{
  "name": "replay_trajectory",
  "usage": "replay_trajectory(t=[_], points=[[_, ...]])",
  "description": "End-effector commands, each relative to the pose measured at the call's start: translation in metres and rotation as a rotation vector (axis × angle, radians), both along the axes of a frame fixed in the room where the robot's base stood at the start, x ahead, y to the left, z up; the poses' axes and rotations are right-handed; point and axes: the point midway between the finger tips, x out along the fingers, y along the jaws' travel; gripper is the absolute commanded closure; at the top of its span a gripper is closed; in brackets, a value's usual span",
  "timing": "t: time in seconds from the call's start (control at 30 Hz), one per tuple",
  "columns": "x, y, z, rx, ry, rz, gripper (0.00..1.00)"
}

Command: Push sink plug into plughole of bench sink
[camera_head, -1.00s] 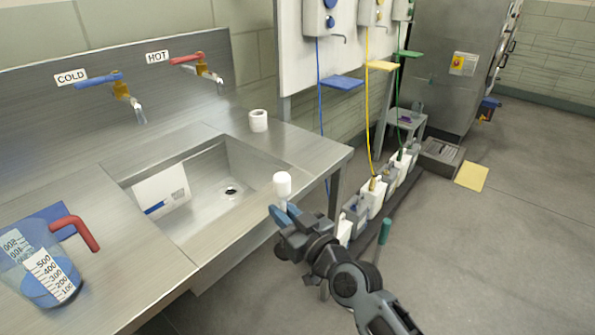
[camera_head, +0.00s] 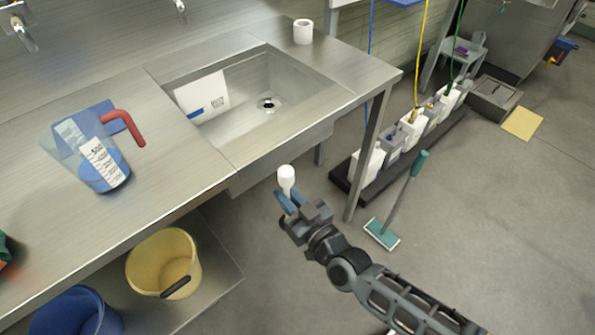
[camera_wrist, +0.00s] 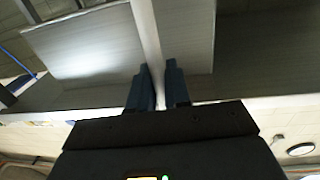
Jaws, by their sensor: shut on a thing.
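My gripper (camera_head: 289,200) is shut on a small white rounded piece (camera_head: 286,178), which looks like the sink plug. It stands upright above the blue fingertips. The fingers also show in the wrist view (camera_wrist: 158,85), close together, but I cannot make out the piece clearly there. The bench sink (camera_head: 240,122) is a steel basin set in the worktop. Its plughole (camera_head: 267,103) is a dark round drain in the basin floor, uncovered. In the head view, my gripper appears in front of the bench's front edge, outside the basin.
A white card (camera_head: 203,95) leans inside the basin. A measuring jug (camera_head: 95,160) with a red handle stands left of the sink. A yellow bucket (camera_head: 160,258) is on the lower shelf. A bench leg (camera_head: 368,160) is close to my gripper.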

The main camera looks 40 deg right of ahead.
Motion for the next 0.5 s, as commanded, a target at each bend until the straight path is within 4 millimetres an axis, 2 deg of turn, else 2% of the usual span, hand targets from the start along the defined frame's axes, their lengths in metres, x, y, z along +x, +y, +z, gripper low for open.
replay_trajectory(t=[0.3, 0.5], points=[[-0.004, 0.035, -0.043, -0.001, 0.001, 0.050, 1.00], [-0.006, 0.030, -0.040, 0.001, -0.005, 0.043, 1.00]])
